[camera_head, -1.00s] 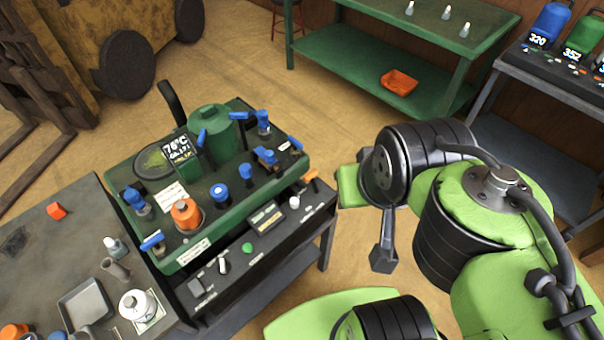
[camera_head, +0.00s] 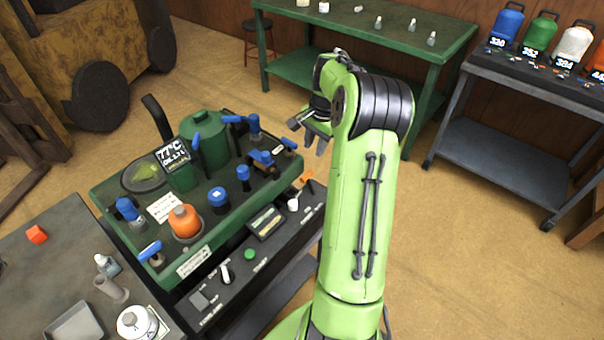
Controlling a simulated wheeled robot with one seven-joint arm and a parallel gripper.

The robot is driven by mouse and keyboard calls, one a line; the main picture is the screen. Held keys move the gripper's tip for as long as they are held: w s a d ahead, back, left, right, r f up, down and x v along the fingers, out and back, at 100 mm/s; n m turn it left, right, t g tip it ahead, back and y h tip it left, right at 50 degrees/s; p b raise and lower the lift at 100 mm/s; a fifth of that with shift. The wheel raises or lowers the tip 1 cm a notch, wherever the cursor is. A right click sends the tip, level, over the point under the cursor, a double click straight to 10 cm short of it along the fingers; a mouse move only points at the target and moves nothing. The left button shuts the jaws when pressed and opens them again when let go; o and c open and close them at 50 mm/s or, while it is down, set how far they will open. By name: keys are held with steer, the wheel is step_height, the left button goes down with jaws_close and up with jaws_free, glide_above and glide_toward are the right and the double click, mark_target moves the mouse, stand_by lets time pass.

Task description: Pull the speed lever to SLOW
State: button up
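A green machine (camera_head: 112,192) with blue-handled valves stands at the left centre. Along its front is a dark control panel (camera_head: 226,307) with small controls. These include a white-tipped lever (camera_head: 226,273), a white-knobbed lever (camera_head: 293,204) and an orange lever (camera_head: 305,179). The labels are too small to read, so I cannot tell which is the speed lever or where SLOW lies. My gripper (camera_head: 308,135) is in the air above and beyond the machine's right end, apart from the controls. Its dark fingers look spread and empty, partly hidden by my green arm.
A grey table (camera_head: 32,272) with a tray, bottles and a red cube is at the lower left. A green bench (camera_head: 395,30) stands at the back. A dark cart (camera_head: 530,85) with coloured canisters is at the right. Floor is clear between them.

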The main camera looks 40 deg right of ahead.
mark_target(308, 173)
steer(key=f+b, duration=0.1)
steer(key=f, duration=0.3)
steer(key=w+f, duration=0.1)
steer(key=f, duration=0.2)
steer(key=w+f+b, duration=0.1)
steer(key=f, duration=0.3)
steer(key=shift+a+f+b, duration=0.1)
steer(key=shift+f+b, duration=0.25)
steer(key=shift+c, duration=0.3)
steer(key=shift+r, duration=0.1)
jaws_close()
